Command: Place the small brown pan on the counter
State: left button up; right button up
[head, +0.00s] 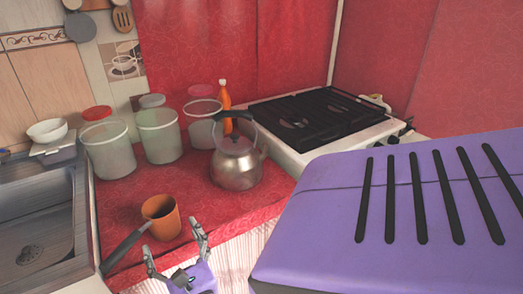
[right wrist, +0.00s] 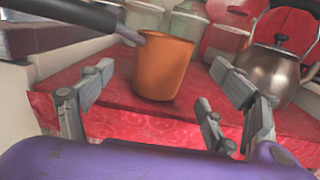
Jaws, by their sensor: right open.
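The small brown pan (head: 163,219) stands upright on the red counter (head: 200,222) near its front edge. Its dark handle (head: 122,249) points to the lower left, past the counter's edge. My right gripper (head: 176,240) is open and empty just in front of the pan. In the right wrist view the pan (right wrist: 163,66) stands beyond and between the spread fingers (right wrist: 155,100), apart from them, with its handle reaching to the upper left. My left gripper is not in view.
A steel kettle (head: 236,164) stands right of the pan. Several clear canisters (head: 108,150) and an orange bottle (head: 225,97) line the back. A sink (head: 35,225) is at left, a stove (head: 310,120) at right. Bare red cloth lies around the pan.

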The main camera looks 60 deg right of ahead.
jog(key=s+a+f+n+g+y, duration=0.1)
jog(key=s+a+f+n+y, duration=0.5)
jog(key=n, duration=0.8)
jog(key=s+a+f+n+g+y, duration=0.1)
jog(key=s+a+f+n+y, duration=0.5)
jog(key=n, duration=0.9)
jog(key=s+f+n+g+h, duration=0.1)
jog(key=s+f+n+g, duration=0.3)
jog(key=s+f+n, duration=0.4)
jog(key=s+f, duration=0.3)
jog(key=s, duration=0.1)
jog(key=shift+s+a+n+h, duration=0.25)
jog(key=shift+s+n+h, duration=0.05)
jog(key=shift+s, duration=0.05)
jog(key=s+f+n+g, duration=0.1)
jog(key=s, duration=0.1)
jog(key=s+d+f+n+g, duration=0.1)
jog(key=s+n, duration=0.1)
jog(key=s, duration=0.1)
jog(key=s+f+n+g, duration=0.1)
jog(key=s+n, duration=0.1)
jog(key=shift+s+d+f+h, duration=0.35)
jog(key=shift+d+h, duration=0.05)
jog(key=shift+c, duration=0.4)
